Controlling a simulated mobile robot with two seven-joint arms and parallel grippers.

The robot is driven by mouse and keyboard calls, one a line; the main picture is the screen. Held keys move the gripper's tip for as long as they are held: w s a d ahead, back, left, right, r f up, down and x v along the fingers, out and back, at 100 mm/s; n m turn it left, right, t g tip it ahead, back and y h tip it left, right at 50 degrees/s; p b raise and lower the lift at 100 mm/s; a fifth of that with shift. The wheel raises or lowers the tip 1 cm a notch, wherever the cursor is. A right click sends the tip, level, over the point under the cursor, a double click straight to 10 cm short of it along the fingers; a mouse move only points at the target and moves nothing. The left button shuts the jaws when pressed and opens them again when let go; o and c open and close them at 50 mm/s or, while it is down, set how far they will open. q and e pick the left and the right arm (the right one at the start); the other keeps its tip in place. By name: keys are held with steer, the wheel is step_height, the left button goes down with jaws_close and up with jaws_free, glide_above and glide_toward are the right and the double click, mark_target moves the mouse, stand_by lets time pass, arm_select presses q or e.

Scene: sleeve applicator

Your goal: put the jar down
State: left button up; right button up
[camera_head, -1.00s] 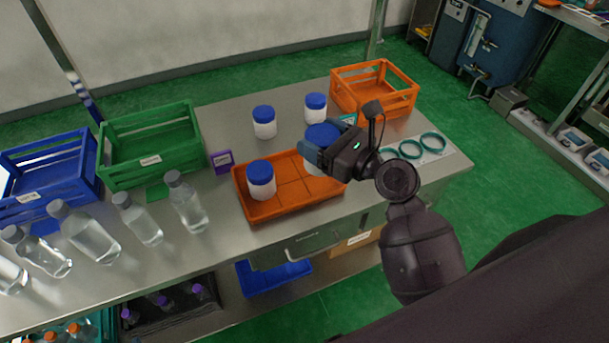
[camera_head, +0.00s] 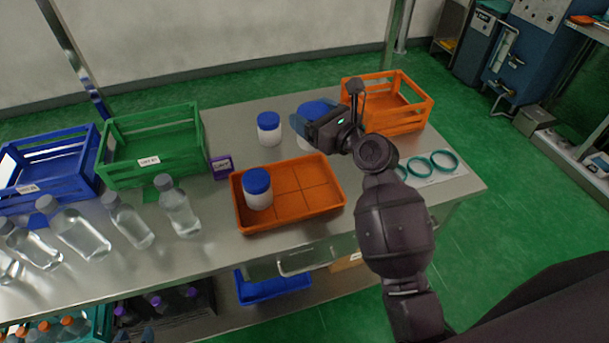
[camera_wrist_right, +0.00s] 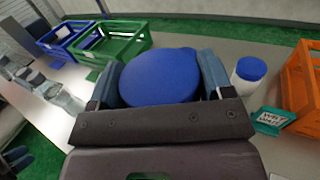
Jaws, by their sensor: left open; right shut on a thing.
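My right gripper (camera_head: 309,127) is shut on a white jar with a blue lid (camera_head: 317,108), held behind the orange tray (camera_head: 291,221). In the right wrist view the held jar's lid (camera_wrist_right: 160,77) is between the two fingers; its base is hidden. A second jar (camera_head: 268,129) stands on the table to its left. A third jar (camera_head: 257,189) stands in the tray's left part. Another jar (camera_wrist_right: 247,76) stands right of the held one in the wrist view; in the head view it is hidden. My left gripper (camera_head: 135,336) barely shows at the bottom edge, open.
An orange crate (camera_head: 404,126) stands at the back right, and a green crate (camera_head: 152,158) and blue crate (camera_head: 45,180) at the left. Several clear bottles (camera_head: 177,208) stand along the left. Teal rings (camera_head: 445,161) lie at the right. The tray's right part is clear.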

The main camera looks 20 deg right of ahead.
step_height(320, 180, down, 16)
steer(key=b, duration=0.5)
steer(key=shift+r+b, duration=0.1)
steer(key=shift+b, duration=0.25)
arm_select(q)
step_height(320, 180, down, 8)
steer(key=s, duration=0.1)
steer(key=shift+g, duration=0.3)
steer(key=shift+s+r, duration=0.15)
arm_select(e)
steer(key=shift+f, duration=0.2)
steer(key=o, duration=1)
steer(key=shift+o, duration=0.3)
